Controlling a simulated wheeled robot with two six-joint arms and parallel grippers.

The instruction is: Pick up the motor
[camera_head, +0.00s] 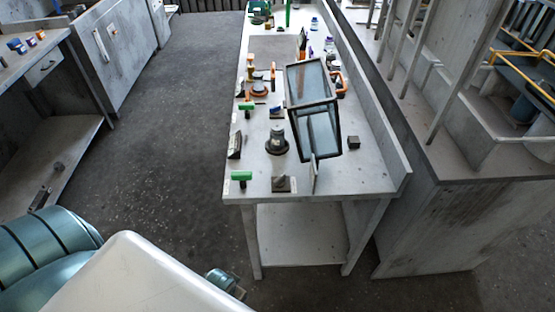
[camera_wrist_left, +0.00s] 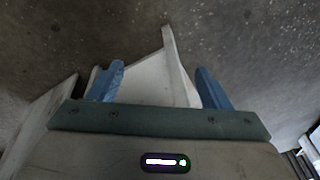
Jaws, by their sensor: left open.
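The likely motor (camera_head: 277,140) is a dark, upright, stepped cylinder with a wide round base. It stands on the near part of the long light workbench (camera_head: 310,186) in the head view. My left gripper (camera_wrist_left: 159,82) shows in the left wrist view, with its two blue fingers spread wide and nothing gripped between them. It points at the grey floor and a pale panel, away from the workbench top. The motor cannot be made out in the wrist view. My right gripper is in neither view.
A framed glass housing (camera_head: 312,85) stands right of the motor. Green-handled tools (camera_head: 242,177), a small dark block (camera_head: 353,143) and a flat dark piece (camera_head: 281,184) lie nearby. A raised ledge (camera_head: 372,120) runs along the bench's right side. Open floor (camera_head: 190,120) lies left.

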